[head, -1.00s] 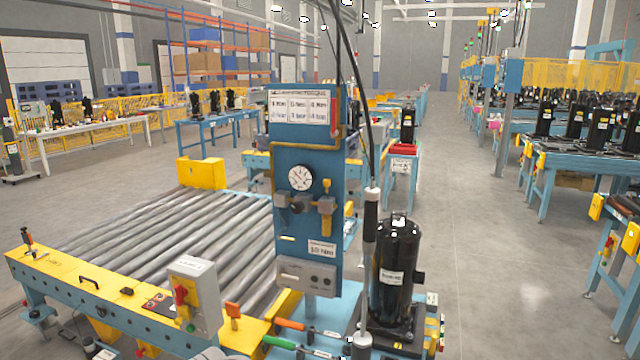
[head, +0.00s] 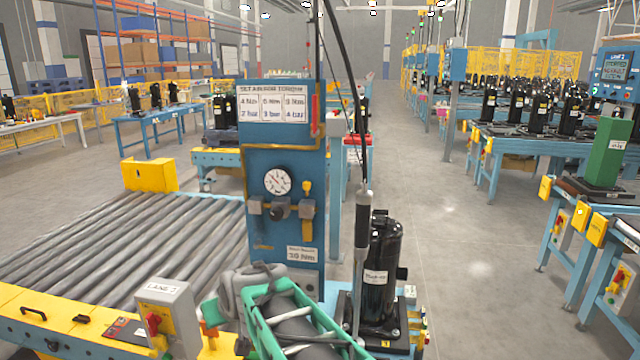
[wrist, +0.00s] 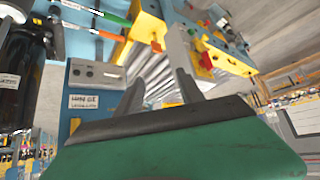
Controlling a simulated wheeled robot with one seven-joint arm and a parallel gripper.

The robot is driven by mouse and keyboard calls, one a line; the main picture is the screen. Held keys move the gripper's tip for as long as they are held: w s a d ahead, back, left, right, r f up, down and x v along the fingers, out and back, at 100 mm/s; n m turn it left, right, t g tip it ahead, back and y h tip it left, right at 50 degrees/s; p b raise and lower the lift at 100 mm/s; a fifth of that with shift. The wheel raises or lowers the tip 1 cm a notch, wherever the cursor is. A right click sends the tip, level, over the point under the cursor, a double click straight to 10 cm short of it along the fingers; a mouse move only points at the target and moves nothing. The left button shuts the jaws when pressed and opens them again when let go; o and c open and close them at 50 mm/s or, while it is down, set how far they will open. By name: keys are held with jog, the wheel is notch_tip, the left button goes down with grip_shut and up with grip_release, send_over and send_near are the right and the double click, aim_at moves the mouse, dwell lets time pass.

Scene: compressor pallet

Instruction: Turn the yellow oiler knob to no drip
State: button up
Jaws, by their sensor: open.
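The yellow oiler knob (head: 306,187) sits on top of the oiler at the right of the air unit on the blue panel (head: 262,162). The oiler's yellow bowl (head: 307,220) hangs below it. A round dial gauge (head: 278,181) and a dark regulator knob (head: 277,211) are to its left. My arm rises at the bottom of the head view, in front of and below the panel. My gripper (wrist: 160,88) shows two separated grey fingers in the wrist view, open with nothing between them. The oiler knob cannot be made out in the wrist view.
A black compressor (head: 381,275) stands right of the panel. A hanging screwdriver tool (head: 362,235) and its cable are close to the panel's right side. The roller conveyor (head: 120,240) and a grey switch box (head: 167,315) are at the left. Open floor (head: 460,260) lies at the right.

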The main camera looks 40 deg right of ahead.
jog(key=w+d+r+m+t+h, duration=0.1)
jog(key=w+d+r, duration=0.2)
jog(key=w+d, duration=0.15)
jog(key=w+d+r+t+h, duration=0.1)
jog(key=w+d+r+t, duration=0.15)
jog(key=d, duration=0.35)
jog(key=m+t+h+p, duration=0.2)
jog(key=m+t+h, duration=0.1)
jog(key=t+h, duration=0.15)
send_near(307, 185)
jog(key=w, duration=0.1)
jog(key=shift+g+h, duration=0.3)
jog(key=shift+h, duration=0.15)
jog(key=p+x, duration=0.2)
jog(key=x, duration=0.5)
jog(key=shift+w+d, duration=0.3)
jog(key=shift+w, duration=0.15)
grip_shut()
